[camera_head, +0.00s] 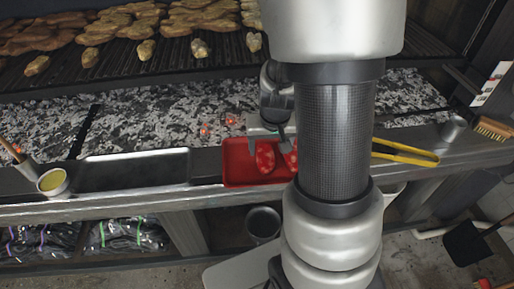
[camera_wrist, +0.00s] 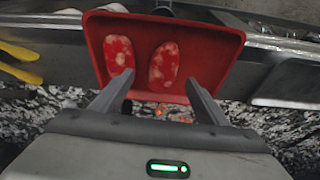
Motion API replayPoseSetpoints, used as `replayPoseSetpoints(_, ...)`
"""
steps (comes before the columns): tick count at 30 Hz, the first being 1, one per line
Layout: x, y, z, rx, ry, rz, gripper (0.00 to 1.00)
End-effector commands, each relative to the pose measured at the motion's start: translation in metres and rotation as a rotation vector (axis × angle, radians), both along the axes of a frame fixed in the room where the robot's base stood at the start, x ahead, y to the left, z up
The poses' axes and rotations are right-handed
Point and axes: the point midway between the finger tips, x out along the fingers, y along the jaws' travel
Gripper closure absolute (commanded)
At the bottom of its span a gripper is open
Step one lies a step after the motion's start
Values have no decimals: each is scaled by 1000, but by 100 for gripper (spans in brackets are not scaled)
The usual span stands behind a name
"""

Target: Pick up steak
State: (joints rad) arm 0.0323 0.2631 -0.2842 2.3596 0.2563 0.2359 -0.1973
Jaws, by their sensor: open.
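Two raw red, white-marbled steaks lie side by side in a red tray (camera_head: 233,172). One steak (camera_head: 265,158) is in plain view in the head view; the other (camera_head: 290,158) is partly hidden by my arm. In the wrist view, the tray (camera_wrist: 218,40) holds one steak (camera_wrist: 163,62) between the lines of my fingers and the other steak (camera_wrist: 118,52) close by the left fingertip. My gripper (camera_wrist: 159,78) is open and empty, its fingers pointing toward the tray. In the head view, my gripper (camera_head: 268,138) is at the tray's grill-side edge. I cannot tell its exact height.
Yellow tongs (camera_head: 405,152) lie on the ledge right of the tray. A dark empty tray (camera_head: 135,170) and a bowl of yellow stuff (camera_head: 53,182) are to the left. Ash and glowing coals (camera_head: 205,130) lie behind, under a grill grate (camera_head: 175,55) full of food.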

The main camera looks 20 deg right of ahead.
Motion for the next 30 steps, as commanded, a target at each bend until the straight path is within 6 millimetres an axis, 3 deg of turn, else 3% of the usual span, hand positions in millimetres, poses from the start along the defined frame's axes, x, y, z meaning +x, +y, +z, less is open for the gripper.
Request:
replayPoseSetpoints(8,7,-2,-21,1,2,-1,33)
replayPoseSetpoints(16,24,-3,-57,1,2,-2,33)
replayPoseSetpoints(26,26,-3,-61,1,0,0,33)
replayPoseSetpoints(30,26,-3,-61,1,0,-1,56)
